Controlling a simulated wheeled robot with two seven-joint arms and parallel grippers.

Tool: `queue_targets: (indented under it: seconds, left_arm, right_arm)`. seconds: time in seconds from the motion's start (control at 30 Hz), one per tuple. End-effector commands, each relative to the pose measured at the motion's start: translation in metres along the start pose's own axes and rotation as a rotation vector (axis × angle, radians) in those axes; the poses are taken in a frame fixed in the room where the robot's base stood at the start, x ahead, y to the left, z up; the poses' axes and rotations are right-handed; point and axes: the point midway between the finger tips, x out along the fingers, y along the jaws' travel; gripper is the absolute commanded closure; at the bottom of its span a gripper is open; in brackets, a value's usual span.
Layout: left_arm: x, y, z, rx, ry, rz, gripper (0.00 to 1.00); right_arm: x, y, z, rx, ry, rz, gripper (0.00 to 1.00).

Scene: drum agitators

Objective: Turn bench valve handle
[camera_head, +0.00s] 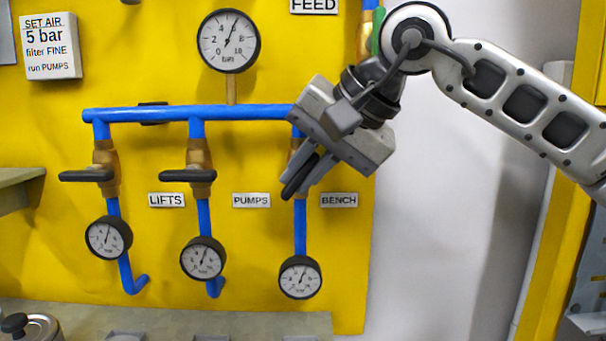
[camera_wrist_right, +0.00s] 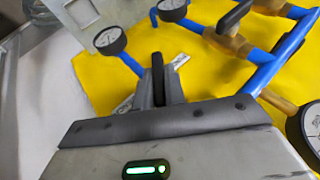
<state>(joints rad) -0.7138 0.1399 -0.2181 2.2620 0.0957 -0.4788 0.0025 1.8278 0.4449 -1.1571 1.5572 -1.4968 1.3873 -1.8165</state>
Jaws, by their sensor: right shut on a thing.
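The bench valve is on the right-hand blue pipe, beside the BENCH label (camera_head: 339,200). A sliver of its brass body (camera_head: 295,148) shows in the head view; the rest is behind my right gripper (camera_head: 300,178). The gripper reaches down-left from the upper right. In the wrist view, the black bench valve handle (camera_wrist_right: 158,68) stands between the two fingers of the right gripper (camera_wrist_right: 160,92), which are shut on it. In the head view the dark handle and fingers overlap, so its exact angle is hard to tell. My left gripper is not in view.
The lifts valve handle (camera_head: 86,176) and pumps valve handle (camera_head: 188,176) lie horizontal to the left. The bench gauge (camera_head: 300,277) hangs below the gripper, and the main gauge (camera_head: 229,41) is above the blue header pipe (camera_head: 240,112). A grey ledge (camera_head: 250,322) runs along the bottom.

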Motion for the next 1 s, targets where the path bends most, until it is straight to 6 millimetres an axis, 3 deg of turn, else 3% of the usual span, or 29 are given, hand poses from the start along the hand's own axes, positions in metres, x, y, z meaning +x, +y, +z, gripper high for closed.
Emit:
queue_targets:
  seconds: [0.2, 0.23, 0.3, 0.67, 0.83, 1.0]
  left_arm:
    - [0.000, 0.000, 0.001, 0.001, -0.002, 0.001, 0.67]
    - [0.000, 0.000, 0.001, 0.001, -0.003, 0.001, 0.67]
    - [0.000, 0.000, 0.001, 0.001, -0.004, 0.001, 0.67]
    - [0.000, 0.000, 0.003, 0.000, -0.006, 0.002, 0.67]
    - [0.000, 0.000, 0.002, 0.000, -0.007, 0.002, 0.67]
    - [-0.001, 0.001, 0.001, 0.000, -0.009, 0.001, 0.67]
  right_arm:
    - [-0.001, -0.001, -0.001, 0.002, 0.004, -0.002, 1.00]
    - [-0.001, 0.000, -0.001, 0.002, 0.004, -0.002, 0.83]
    - [-0.001, 0.000, -0.001, 0.001, 0.004, -0.002, 0.66]
    - [-0.005, 0.000, -0.001, 0.000, 0.002, 0.000, 0.66]
    - [-0.031, -0.001, -0.001, 0.000, 0.005, -0.002, 0.66]
    - [-0.073, -0.001, -0.002, 0.001, 0.007, -0.003, 0.66]
